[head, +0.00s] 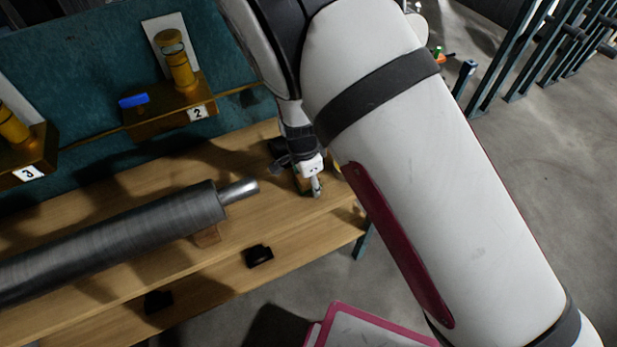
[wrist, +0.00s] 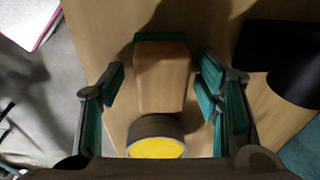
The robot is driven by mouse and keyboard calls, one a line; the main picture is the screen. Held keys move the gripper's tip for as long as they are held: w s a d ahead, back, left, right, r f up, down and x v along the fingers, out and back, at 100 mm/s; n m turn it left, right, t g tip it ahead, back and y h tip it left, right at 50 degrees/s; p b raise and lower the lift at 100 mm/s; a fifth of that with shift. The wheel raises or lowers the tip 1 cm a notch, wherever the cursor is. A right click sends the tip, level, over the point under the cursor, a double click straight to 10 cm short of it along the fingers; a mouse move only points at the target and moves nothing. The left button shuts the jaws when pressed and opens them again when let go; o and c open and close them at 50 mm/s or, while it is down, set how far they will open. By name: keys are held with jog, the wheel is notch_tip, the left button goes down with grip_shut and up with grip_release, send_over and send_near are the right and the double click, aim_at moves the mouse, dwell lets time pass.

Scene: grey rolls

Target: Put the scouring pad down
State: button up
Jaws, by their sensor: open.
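A tan block with a green edge (wrist: 161,75), which appears to be the scouring pad, shows between the two fingers in the wrist view. My gripper (wrist: 161,84) is open, with one finger on each side and visible gaps to the block. The block seems to lie on the wooden bench top (wrist: 95,25); its underside is hidden. In the head view my gripper (head: 300,172) is low over the bench's right end, and my arm hides much around it. The pad is too small there to make out clearly.
A yellow disc with a dark rim (wrist: 156,146) is close below the block in the wrist view. A long grey roll (head: 110,238) lies along the bench to the left. Numbered brown holders (head: 170,115) hang on the teal panel behind. Black fittings (head: 258,256) sit along the front.

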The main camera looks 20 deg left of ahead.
aim_at(306, 181)
notch_tip(306, 181, up, 12)
jog(key=s, duration=0.1)
jog(key=shift+s+a, duration=0.15)
jog(key=shift+s, duration=0.1)
jog(key=shift+r, duration=0.1)
jog(key=d+r+n+y, duration=0.2)
jog(key=d+r+n, duration=0.2)
jog(key=d+r, duration=1.75)
jog(key=s+d+r+n+t, duration=0.1)
jog(key=s+d+r+n, duration=0.1)
jog(key=s+d, duration=0.5)
jog(key=s+d+r+n+t+h, duration=0.1)
jog(key=s+d+r+n+t, duration=0.1)
jog(key=s+d, duration=0.6)
jog(key=shift+d+r+t+h, duration=0.3)
jog(key=shift+d+r, duration=0.45)
jog(key=shift+d, duration=0.1)
